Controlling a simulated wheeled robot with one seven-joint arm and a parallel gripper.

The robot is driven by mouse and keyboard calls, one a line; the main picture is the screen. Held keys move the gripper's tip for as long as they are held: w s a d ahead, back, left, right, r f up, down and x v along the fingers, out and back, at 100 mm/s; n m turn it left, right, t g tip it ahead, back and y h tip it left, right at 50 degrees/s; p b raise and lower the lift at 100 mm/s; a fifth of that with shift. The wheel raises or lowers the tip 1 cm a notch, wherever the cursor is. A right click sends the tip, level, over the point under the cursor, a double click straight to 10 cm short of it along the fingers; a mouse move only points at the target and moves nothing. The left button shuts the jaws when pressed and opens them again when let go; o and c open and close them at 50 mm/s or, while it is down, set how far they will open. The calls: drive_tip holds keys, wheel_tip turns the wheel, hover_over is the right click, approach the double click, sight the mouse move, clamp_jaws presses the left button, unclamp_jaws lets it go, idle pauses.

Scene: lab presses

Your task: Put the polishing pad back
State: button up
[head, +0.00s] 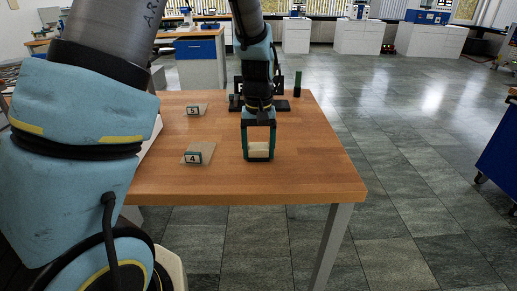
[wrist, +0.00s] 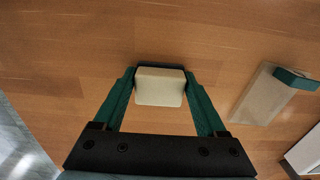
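The polishing pad, a cream block (head: 259,150) with a dark edge, is between the fingers of my gripper (head: 259,157) over the front middle of the wooden table. In the wrist view the pad (wrist: 160,87) fills the space between the green fingertips (wrist: 160,76), with no gap seen on either side. My gripper appears shut on it. I cannot tell whether its underside touches the table. A beige plate with a number 4 sign (head: 194,157) lies to the left of the pad; it also shows at right in the wrist view (wrist: 262,97).
A second beige plate with a number 5 sign (head: 193,111) lies farther back on the table (head: 310,180). A black stand (head: 282,104), partly hidden by my arm, and a dark green upright cylinder (head: 297,84) are at the back. The table's right side is clear.

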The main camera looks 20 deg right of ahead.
sight(259, 147)
drive_tip(key=o, duration=0.4)
drive_tip(key=shift+r, duration=0.1)
wheel_tip(259, 147, up, 12)
drive_tip(key=s+a+f, duration=0.1)
drive_tip(key=a+f, duration=0.1)
drive_tip(key=a, duration=0.7)
drive_tip(key=s+a+f+n+t, duration=0.1)
drive_tip(key=s+a+f, duration=0.1)
drive_tip(key=a, duration=0.6)
drive_tip(key=s+a+f+n+b, duration=0.1)
drive_tip(key=a+f, duration=0.2)
drive_tip(key=a, duration=0.6)
drive_tip(key=shift+s+a+f+t, duration=0.25)
drive_tip(key=shift+s+a+t, duration=0.05)
drive_tip(key=shift+s+a, duration=0.1)
